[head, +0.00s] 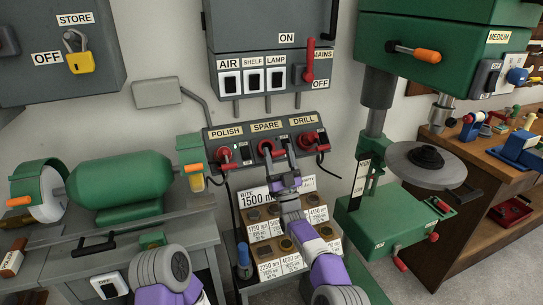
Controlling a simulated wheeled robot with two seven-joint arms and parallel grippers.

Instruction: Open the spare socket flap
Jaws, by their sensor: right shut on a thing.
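The spare socket flap (265,147) is a small red part under the SPARE label, in the middle of the grey socket panel (213,136) on the wall. My right gripper (269,155) reaches up to it from below and is shut on it. The gripper hides part of the socket, so I cannot tell how far the flap is raised. My left arm shows only at the lower left, and its gripper is not in view.
Red plugs sit under POLISH (223,155) and DRILL (308,140), with black cables hanging down. The green drill press (395,215) is close on the right, the green polisher (118,185) on the left.

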